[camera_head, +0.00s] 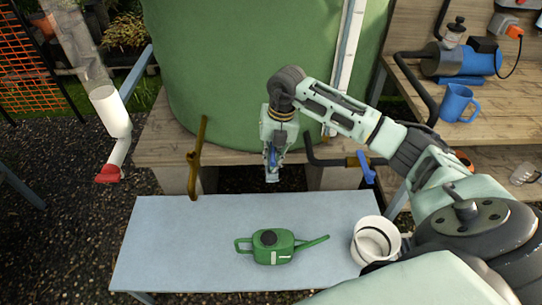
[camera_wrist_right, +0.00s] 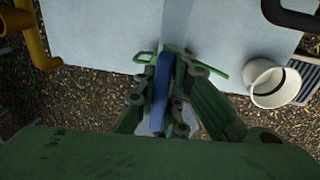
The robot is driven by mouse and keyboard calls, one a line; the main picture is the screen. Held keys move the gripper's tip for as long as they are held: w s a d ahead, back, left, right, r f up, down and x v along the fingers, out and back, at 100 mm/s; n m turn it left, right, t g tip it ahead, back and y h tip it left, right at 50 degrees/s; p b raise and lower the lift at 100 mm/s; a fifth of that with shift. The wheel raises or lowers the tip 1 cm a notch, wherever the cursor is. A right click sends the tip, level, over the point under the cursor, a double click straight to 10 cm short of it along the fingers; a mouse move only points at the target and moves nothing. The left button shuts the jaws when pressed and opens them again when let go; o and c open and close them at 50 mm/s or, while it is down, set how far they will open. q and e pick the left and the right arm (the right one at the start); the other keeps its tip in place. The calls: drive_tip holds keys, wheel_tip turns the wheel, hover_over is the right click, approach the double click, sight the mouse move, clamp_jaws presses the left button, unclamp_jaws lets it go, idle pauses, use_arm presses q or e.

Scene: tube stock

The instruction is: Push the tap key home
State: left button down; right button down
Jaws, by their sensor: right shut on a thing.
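My right gripper (camera_head: 272,172) points down in front of the green tank. It is shut on a narrow blue piece, which I take for the tap key (camera_wrist_right: 161,88). In the right wrist view the key stands upright in the picture between the two fingers (camera_wrist_right: 163,100). In the head view only a little blue shows between the fingers. A dark pipe with a brass fitting and a blue handle (camera_head: 366,167) is to the right of the gripper, apart from it. A brass-coloured upright pipe (camera_head: 196,155) is to its left. My left gripper is not in view.
A pale blue table (camera_head: 160,250) below carries a green watering can (camera_head: 270,246). A white pot (camera_head: 375,240) is at the table's right edge. The large green tank (camera_head: 225,70) stands behind. Wooden shelves at right hold a blue mug (camera_head: 456,103) and a blue pump (camera_head: 455,60).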

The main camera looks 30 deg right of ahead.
drive_tip(key=shift+f+b, duration=0.95)
drive_tip(key=shift+f, duration=0.65)
idle(1.5)
drive_tip(key=shift+s+a+f, duration=0.1)
drive_tip(key=shift+s+f, duration=0.15)
drive_tip(key=shift+s, duration=0.05)
idle(1.4)
drive_tip(key=c, duration=1.7)
unclamp_jaws()
drive_tip(key=shift+w, duration=0.1)
drive_tip(key=shift+w+r, duration=0.1)
drive_tip(key=shift+r, duration=0.15)
drive_tip(key=r, duration=0.3)
drive_tip(key=d+r, duration=0.1)
drive_tip(key=r, duration=0.7)
drive_tip(key=shift+s+d+r, duration=0.25)
drive_tip(key=shift+s+d, duration=0.05)
drive_tip(key=shift+s, duration=0.1)
